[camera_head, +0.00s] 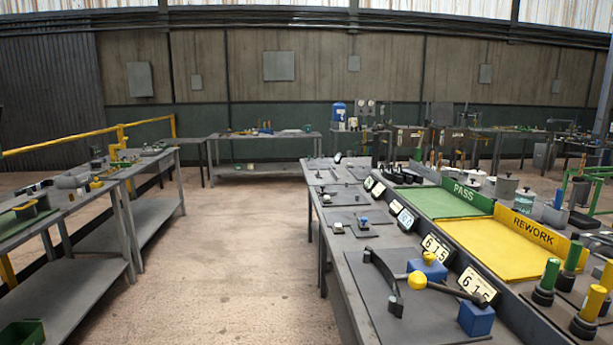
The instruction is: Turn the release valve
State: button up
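I cannot tell for certain which thing is the release valve. On the near end of the right bench (352,262) there is a dark lever-like bar with a yellow ball (417,280) on it, lying over a grey plate (400,322). A dark curved bracket (384,275) stands beside it. Two blue blocks (477,319) sit close by, the farther one with a yellow knob (429,258) on top. My gripper is not in view.
Green PASS (440,203) and yellow REWORK (490,247) trays lie on the right bench, with green- and yellow-topped posts (545,283) at its near right. A long grey bench (75,275) stands left. The floor aisle (230,270) between is clear. A table (262,137) stands at the back.

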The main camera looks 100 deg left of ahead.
aim_at(429, 257)
jog(key=j+u, duration=0.3)
jog(key=j, duration=0.2)
jog(key=j+u, duration=0.3)
jog(key=j, duration=0.25)
jog(key=j+u, duration=0.25)
jog(key=j, duration=0.3)
jog(key=j+u, duration=0.3)
jog(key=j, duration=0.2)
jog(key=i+j+u, duration=0.3)
jog(key=j, duration=0.2)
jog(key=k, duration=0.1)
